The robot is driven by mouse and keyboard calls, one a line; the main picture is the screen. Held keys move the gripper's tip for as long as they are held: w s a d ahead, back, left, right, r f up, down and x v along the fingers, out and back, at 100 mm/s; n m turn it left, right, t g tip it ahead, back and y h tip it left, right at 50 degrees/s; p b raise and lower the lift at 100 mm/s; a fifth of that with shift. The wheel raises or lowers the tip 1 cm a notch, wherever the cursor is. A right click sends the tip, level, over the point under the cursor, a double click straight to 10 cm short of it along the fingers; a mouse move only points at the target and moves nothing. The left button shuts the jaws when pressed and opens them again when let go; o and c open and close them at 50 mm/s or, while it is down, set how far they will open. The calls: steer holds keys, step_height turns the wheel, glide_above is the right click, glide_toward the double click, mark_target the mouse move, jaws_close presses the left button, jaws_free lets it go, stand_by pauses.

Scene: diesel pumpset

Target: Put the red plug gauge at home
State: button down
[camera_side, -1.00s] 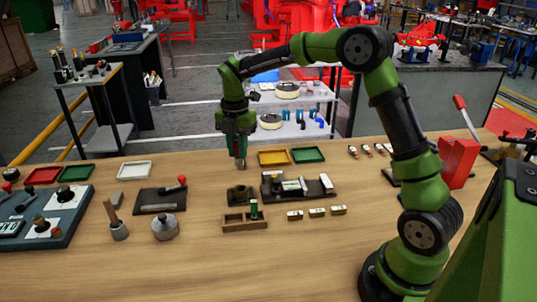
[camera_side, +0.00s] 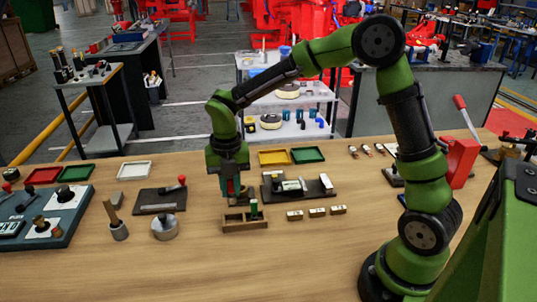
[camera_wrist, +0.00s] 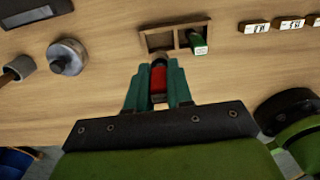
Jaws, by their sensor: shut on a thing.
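The red plug gauge (camera_wrist: 158,78) is between the jaws of my gripper (camera_wrist: 155,88), and its dark end points toward the wooden holder (camera_wrist: 175,50). In the side view my gripper (camera_side: 231,194) is above the table, just behind and above the left part of the wooden holder (camera_side: 246,227). The gauge is mostly hidden by the jaws there. The holder has two compartments. The left one looks empty in the wrist view. A green plug gauge (camera_wrist: 199,44) stands in the right one, and it also shows in the side view (camera_side: 254,208).
A dark fixture (camera_side: 298,188) stands right of my gripper, with several small labelled blocks (camera_side: 317,212) in front of it. A dark plate with a red-knobbed lever (camera_side: 160,199) and a round metal pot (camera_side: 165,228) are to the left. The front table is clear.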

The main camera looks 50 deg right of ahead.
mark_target(232, 202)
steer(key=shift+f, duration=3.65)
steer(key=shift+f, duration=0.3)
steer(key=c, duration=0.9)
jaws_free()
steer(key=shift+c, duration=0.2)
steer(key=shift+r, duration=3.45)
